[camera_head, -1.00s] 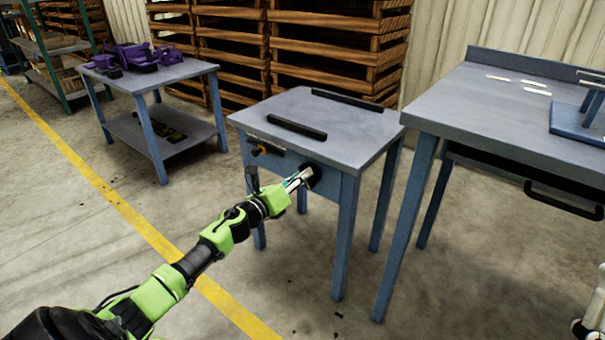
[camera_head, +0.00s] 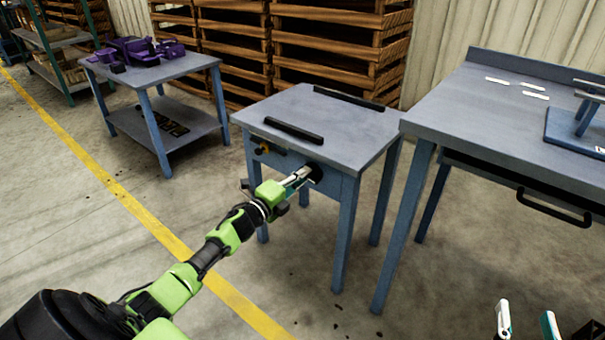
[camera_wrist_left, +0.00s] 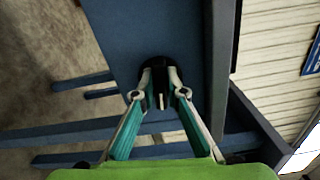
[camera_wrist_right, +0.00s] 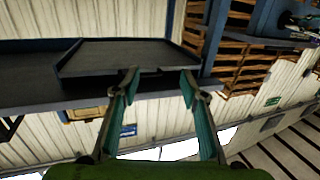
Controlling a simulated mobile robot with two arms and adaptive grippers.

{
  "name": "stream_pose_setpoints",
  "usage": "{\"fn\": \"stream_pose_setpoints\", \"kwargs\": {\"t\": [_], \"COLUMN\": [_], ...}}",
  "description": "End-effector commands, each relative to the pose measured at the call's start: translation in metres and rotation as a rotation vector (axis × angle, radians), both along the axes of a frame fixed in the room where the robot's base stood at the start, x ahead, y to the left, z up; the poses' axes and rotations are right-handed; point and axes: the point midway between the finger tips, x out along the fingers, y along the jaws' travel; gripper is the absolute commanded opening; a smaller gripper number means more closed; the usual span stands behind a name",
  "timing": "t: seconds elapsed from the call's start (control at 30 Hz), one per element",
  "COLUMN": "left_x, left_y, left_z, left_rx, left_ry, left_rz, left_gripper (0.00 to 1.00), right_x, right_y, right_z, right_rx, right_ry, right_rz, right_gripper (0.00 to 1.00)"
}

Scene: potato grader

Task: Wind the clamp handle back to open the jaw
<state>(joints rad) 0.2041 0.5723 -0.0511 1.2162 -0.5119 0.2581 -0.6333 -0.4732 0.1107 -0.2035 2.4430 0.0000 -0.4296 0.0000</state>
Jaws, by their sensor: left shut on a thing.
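The clamp is on a small blue-grey table (camera_head: 345,130). Two black jaw bars, a near one (camera_head: 293,131) and a far one (camera_head: 348,98), lie on its top with a wide gap between them. The dark round clamp handle (camera_head: 316,172) is on the table's front side. My left gripper (camera_head: 307,174) is shut on it; the left wrist view also shows the handle (camera_wrist_left: 155,64) between the fingertips, which hide part of it. My right gripper (camera_head: 526,308) is open and empty at the lower right, apart from the clamp; its spread fingers show in the right wrist view (camera_wrist_right: 160,77).
A small orange-yellow knob (camera_head: 264,148) sits on the table front, left of the handle. A larger bench (camera_head: 480,118) with several white strips stands to the right. A table with purple parts (camera_head: 130,50) stands at the back left. Wooden pallets (camera_head: 335,45) are stacked behind.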

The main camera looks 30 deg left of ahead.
Motion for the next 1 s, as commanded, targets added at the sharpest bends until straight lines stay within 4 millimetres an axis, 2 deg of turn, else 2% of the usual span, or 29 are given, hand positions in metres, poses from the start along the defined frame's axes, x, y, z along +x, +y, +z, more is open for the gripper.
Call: {"fn": "stream_pose_setpoints", "kwargs": {"t": [0.1, 0.3, 0.77, 0.8, 1.0], "left_x": [0.000, 0.000, 0.000, 0.000, 0.000], "left_y": [0.001, 0.001, 0.001, 0.001, 0.000], "left_z": [-0.001, -0.002, -0.002, -0.002, -0.002], "left_rx": [-0.049, -0.093, -0.103, -0.102, -0.102], "left_ry": [0.006, 0.009, 0.010, 0.010, 0.009], "left_rz": [0.001, 0.001, 0.001, 0.001, 0.001], "left_gripper": [0.00, 0.00, 0.00, 0.19, 0.19], "right_x": [-0.002, -0.005, -0.006, -0.006, -0.006], "right_y": [-0.003, -0.005, -0.006, -0.006, -0.006], "right_z": [-0.013, -0.027, -0.030, -0.030, -0.030], "right_rx": [-0.016, -0.031, -0.035, -0.035, -0.035], "right_ry": [0.065, 0.123, 0.138, 0.138, 0.137], "right_rz": [-0.004, -0.008, -0.009, -0.009, -0.009], "right_gripper": [0.40, 0.40, 0.40, 0.40, 0.40]}}
